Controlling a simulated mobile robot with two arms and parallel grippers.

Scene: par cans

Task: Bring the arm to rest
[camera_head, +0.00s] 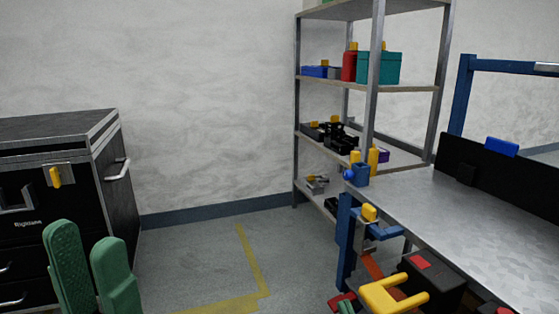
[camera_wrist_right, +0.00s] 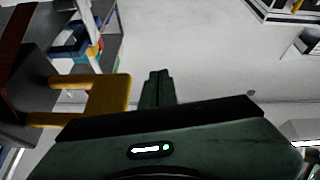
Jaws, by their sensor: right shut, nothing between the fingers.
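My left gripper (camera_head: 88,240) is at the lower left of the head view. Its two green fingers point up with a gap between them, and nothing is between them. My right gripper (camera_wrist_right: 157,74) shows in the right wrist view, its green fingers together and empty. Beside it on the left is a yellow handle-shaped part (camera_wrist_right: 120,92) on a dark block. Whether they touch I cannot tell. A similar yellow part (camera_head: 392,296) shows at the bottom of the head view.
A black drawer cabinet (camera_head: 72,134) stands at the left. A metal shelf rack (camera_head: 298,90) with boxes and cans stands at the back. A metal-topped workbench (camera_head: 450,215) with a blue frame fills the right. Floor with yellow tape (camera_head: 252,262) is clear between cabinet and bench.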

